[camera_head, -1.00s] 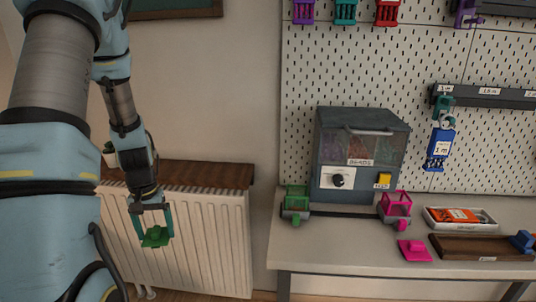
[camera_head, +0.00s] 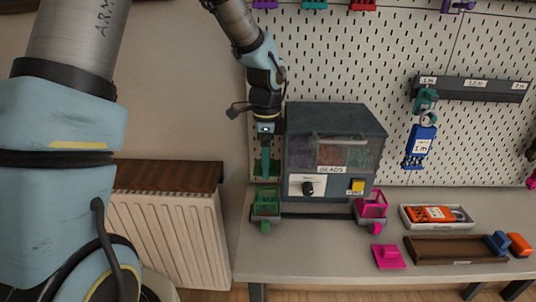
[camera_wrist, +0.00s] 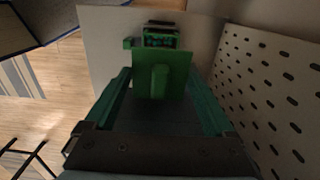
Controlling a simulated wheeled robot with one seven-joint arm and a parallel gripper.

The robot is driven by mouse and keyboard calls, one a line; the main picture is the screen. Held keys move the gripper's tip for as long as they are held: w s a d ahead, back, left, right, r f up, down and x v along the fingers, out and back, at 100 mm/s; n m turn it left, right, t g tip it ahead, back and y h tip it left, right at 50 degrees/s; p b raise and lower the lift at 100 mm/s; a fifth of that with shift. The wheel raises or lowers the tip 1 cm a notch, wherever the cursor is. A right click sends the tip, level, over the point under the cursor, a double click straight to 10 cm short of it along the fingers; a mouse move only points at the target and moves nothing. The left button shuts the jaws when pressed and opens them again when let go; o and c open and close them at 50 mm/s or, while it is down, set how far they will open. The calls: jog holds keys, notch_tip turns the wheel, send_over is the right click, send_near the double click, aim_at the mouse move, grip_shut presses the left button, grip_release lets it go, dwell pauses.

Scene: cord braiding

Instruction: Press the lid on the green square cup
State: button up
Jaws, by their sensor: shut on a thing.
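The green lid (camera_head: 266,170) is held in my gripper (camera_head: 266,155), above the green square cup (camera_head: 265,203) at the left end of the table. In the wrist view, the lid (camera_wrist: 176,62) is a flat square plate with a knob, between the two teal fingers of my gripper (camera_wrist: 160,82). The green cup (camera_wrist: 161,37) shows just beyond the lid's edge, with part of it hidden by the lid. A gap between lid and cup seems to show in the head view, but it is small.
A grey bead dispenser (camera_head: 334,150) stands close to the right of my gripper, against the pegboard (camera_head: 390,60). A pink cup (camera_head: 371,205), a pink lid (camera_head: 388,257), a white tray (camera_head: 407,223) and a brown tray (camera_head: 440,249) are further right. The front left of the table is clear.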

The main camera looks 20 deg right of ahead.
jog(key=shift+f+b, duration=2.05)
jog(key=shift+f, duration=0.15)
jog(key=shift+f+b, duration=0.45)
jog(key=shift+f, duration=0.85)
jog(key=shift+a+p, duration=0.15)
jog(key=shift+p, duration=0.15)
jog(key=o, duration=0.8)
jog(key=c, duration=1)
jog(key=shift+o, duration=0.2)
jog(key=shift+f+b, duration=0.45)
jog(key=shift+f, duration=0.45)
